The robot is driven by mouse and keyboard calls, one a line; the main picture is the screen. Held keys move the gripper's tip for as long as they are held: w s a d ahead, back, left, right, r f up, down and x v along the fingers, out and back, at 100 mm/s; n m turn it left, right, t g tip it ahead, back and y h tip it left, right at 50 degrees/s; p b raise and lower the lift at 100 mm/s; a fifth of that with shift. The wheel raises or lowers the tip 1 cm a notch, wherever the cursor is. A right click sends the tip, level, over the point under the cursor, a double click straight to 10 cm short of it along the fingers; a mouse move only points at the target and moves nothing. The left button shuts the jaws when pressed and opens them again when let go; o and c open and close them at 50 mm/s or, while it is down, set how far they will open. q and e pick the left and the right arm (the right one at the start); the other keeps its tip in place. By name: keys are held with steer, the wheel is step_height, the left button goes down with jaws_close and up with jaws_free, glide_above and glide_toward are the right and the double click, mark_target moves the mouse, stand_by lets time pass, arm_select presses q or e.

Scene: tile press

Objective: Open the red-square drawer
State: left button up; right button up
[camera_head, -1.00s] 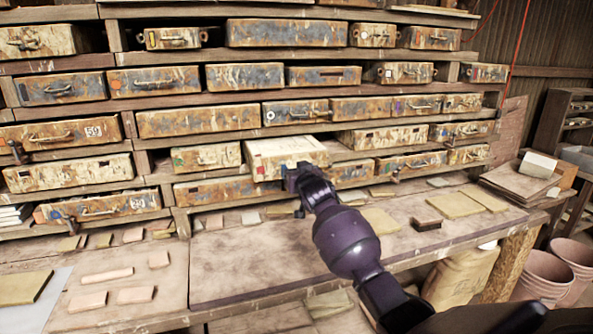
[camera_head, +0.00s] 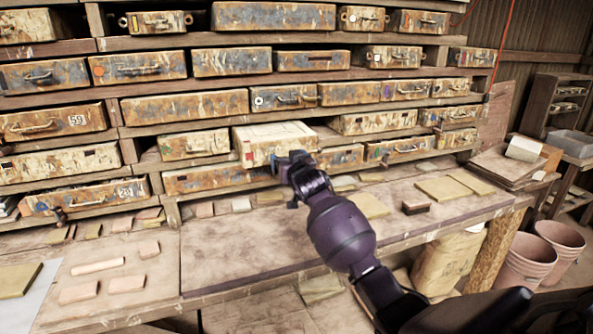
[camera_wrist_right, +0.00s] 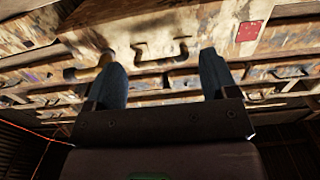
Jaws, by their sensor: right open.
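The red-square drawer (camera_head: 272,141) is a worn cream-and-brown box in the lower middle of the rack. It sticks out past its neighbours, with its pale top showing. Its red square is near the front's left edge in the head view and at the upper right in the right wrist view (camera_wrist_right: 250,31). My right gripper (camera_head: 284,166) is at the drawer's front. In the wrist view its two dark fingers are spread, with the drawer's metal handle (camera_wrist_right: 160,50) seen between and beyond them. I cannot tell whether they touch it. My left gripper is not in view.
Other worn drawers fill the rack, including a green-marked one (camera_head: 194,145) just left. The wooden bench (camera_head: 240,245) below holds several tiles and a dark block (camera_head: 416,207). Pink buckets (camera_head: 525,258) stand at the right.

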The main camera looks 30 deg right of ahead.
steer(key=v, duration=0.8)
stand_by(0.5)
steer(key=s+a+f+n+y, duration=0.2)
steer(key=s+a+f+n, duration=0.1)
steer(key=s+a+f, duration=0.3)
steer(key=s+a+f+n+y, duration=0.2)
steer(key=s+a+f, duration=0.25)
steer(key=f, duration=0.45)
steer(key=s+a+f+g, duration=0.1)
steer(key=s+f+g, duration=0.1)
steer(key=s+f, duration=0.7)
steer(key=s+a+f+m+g, duration=0.1)
steer(key=s+a+f+g, duration=0.1)
steer(key=s+f, duration=0.7)
steer(key=s+g, duration=0.1)
steer(key=s, duration=0.4)
steer(key=shift+s+a+f+g, duration=0.15)
steer(key=shift+s+g, duration=0.15)
steer(key=shift+s, duration=0.1)
